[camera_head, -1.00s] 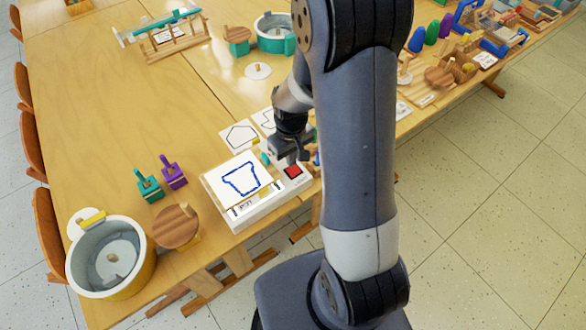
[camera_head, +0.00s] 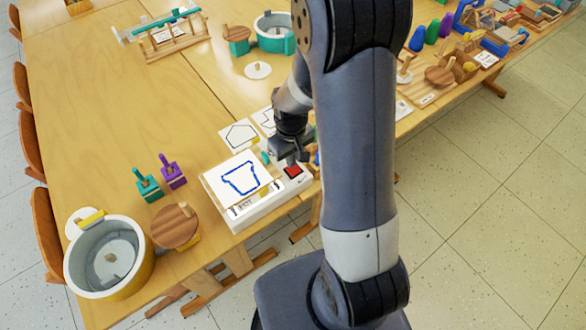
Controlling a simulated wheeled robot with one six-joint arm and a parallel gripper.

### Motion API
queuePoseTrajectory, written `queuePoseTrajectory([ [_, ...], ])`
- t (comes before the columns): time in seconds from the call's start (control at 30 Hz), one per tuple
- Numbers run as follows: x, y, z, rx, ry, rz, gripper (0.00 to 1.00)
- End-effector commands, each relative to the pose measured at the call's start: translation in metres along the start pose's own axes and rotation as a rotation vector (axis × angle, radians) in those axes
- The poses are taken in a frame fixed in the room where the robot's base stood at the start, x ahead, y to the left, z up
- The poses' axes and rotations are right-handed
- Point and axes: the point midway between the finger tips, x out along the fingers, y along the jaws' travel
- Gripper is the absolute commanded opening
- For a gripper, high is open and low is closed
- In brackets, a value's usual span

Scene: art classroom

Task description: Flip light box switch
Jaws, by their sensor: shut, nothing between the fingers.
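The light box (camera_head: 262,211) is a white box near the table's front edge, with a sheet bearing a blue outline drawing (camera_head: 241,178) on top. A red switch (camera_head: 292,171) sits on the pale panel at its right side. My gripper (camera_head: 290,161) is shut and empty, pointing down just above or at the red switch. Whether the fingertips touch the switch I cannot tell. Part of the panel is hidden behind my gripper and arm.
Outline cards (camera_head: 240,136) lie behind the box. Teal (camera_head: 148,185) and purple (camera_head: 172,172) tools, a wooden disc (camera_head: 176,226) and a round tub (camera_head: 109,258) stand to the left. A teal pot (camera_head: 274,34) is farther back. The table's left middle is clear.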

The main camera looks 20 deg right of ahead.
Motion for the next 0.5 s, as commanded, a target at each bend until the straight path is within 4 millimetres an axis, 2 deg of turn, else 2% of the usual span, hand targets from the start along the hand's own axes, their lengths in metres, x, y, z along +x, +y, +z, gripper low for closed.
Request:
queuePoseTrajectory([
  [0.5,0.0087,0.0000,0.0001,0.000,0.000,0.000,0.00],
])
